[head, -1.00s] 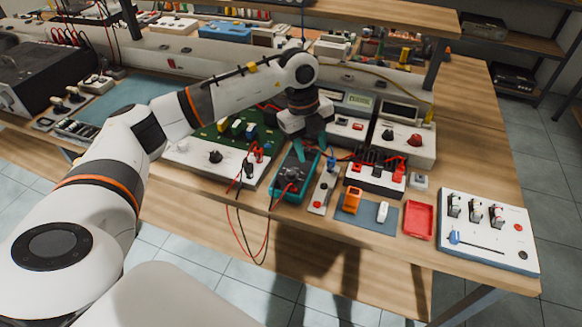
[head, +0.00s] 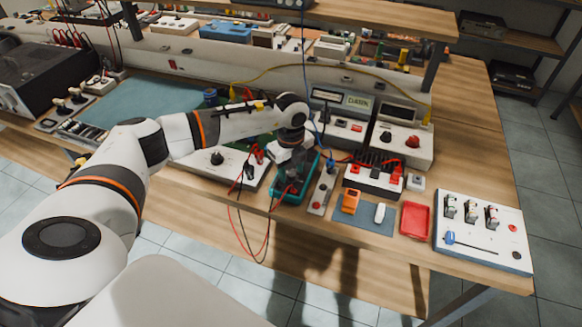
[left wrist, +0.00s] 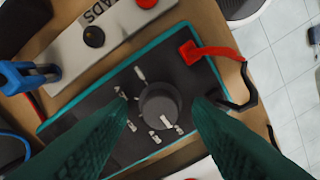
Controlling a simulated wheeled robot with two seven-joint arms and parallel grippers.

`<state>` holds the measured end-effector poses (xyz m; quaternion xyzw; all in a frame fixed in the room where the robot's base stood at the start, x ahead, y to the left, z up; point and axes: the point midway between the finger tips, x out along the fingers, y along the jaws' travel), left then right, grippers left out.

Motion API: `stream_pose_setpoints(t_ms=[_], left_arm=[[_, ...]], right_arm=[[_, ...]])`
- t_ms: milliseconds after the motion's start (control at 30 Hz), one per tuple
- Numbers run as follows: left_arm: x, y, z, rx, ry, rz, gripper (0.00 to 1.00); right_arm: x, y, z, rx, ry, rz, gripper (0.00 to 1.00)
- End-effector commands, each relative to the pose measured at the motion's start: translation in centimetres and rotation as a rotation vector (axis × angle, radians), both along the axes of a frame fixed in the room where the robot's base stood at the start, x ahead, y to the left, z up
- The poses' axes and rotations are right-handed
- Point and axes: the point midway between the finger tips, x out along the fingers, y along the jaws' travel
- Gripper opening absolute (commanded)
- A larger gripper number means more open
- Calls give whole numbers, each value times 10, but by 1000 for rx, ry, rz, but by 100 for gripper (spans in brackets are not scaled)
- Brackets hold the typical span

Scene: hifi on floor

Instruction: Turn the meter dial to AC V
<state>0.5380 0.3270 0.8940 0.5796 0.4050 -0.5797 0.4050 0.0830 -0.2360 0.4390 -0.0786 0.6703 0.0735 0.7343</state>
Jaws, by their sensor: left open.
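The meter is a dark-faced unit with a teal rim (head: 314,166), lying near the front edge of the bench. In the left wrist view its face (left wrist: 103,88) fills the middle. Its round grey dial (left wrist: 160,102) has a white pointer mark at its lower right side. Several white labels ring the dial, too small to read surely. My left gripper (left wrist: 162,105) is open, with one teal finger on each side of the dial and apparent gaps. Contact cannot be told. In the head view the left gripper (head: 293,165) is over the meter and hides the dial. My right gripper is not in view.
A red lead plug (left wrist: 190,53) sits at the meter's edge, and red and black leads hang over the bench front. A grey strip with knobs (left wrist: 95,37) lies beside the meter. An orange device (head: 350,201) and a red tray (head: 415,220) lie to the right.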

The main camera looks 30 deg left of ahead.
Motion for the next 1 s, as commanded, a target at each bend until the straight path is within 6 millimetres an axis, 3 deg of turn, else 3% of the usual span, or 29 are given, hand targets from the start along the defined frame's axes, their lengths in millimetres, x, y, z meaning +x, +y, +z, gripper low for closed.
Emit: stream_pose_setpoints(t_ms=[300, 600, 1000], left_arm=[[0, 0, -4, 0, 1, -1, 46], [0, 0, -3, 0, 0, -1, 1], [0, 0, -4, 0, -1, -90, 1]], right_arm=[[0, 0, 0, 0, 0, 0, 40], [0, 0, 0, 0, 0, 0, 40], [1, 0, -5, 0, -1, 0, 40]])
